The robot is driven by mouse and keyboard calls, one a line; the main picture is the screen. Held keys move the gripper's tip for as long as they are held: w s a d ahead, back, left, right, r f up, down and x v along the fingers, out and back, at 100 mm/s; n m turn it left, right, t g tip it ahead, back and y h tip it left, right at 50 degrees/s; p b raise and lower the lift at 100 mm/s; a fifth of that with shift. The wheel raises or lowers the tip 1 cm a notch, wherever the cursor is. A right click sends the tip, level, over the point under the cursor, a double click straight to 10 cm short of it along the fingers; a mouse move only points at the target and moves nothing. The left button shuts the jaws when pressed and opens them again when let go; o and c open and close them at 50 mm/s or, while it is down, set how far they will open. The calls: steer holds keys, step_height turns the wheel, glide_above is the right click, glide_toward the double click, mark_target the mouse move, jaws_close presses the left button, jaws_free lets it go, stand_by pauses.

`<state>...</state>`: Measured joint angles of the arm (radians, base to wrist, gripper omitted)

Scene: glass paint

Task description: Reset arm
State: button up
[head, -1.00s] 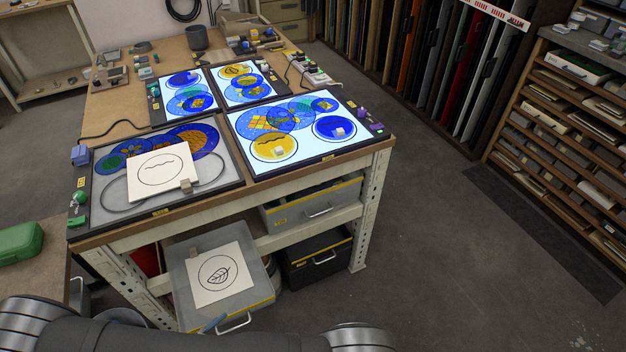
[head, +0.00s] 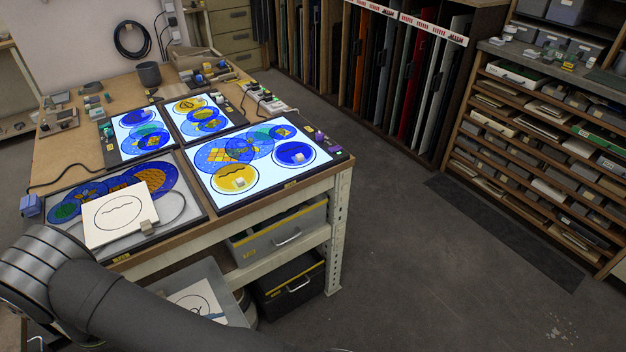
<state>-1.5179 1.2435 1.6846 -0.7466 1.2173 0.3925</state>
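My arm crosses the lower left of the head view, in front of the workbench. My gripper is not in the picture. On the wooden bench (head: 82,165) lie lit panels with round glass pieces in blue, yellow and green. The large lit panel (head: 219,198) is at the right front. An unlit panel (head: 190,218) is at the left front, with a white card (head: 118,214) bearing a wavy line in a circle resting on it. A second white card (head: 199,300) lies in a pulled-out drawer (head: 209,270) under the bench, partly hidden by my arm.
Grey and black drawers (head: 283,238) sit under the bench. Sheet racks (head: 395,80) stand at the back, and a shelf unit (head: 545,140) is at the right.

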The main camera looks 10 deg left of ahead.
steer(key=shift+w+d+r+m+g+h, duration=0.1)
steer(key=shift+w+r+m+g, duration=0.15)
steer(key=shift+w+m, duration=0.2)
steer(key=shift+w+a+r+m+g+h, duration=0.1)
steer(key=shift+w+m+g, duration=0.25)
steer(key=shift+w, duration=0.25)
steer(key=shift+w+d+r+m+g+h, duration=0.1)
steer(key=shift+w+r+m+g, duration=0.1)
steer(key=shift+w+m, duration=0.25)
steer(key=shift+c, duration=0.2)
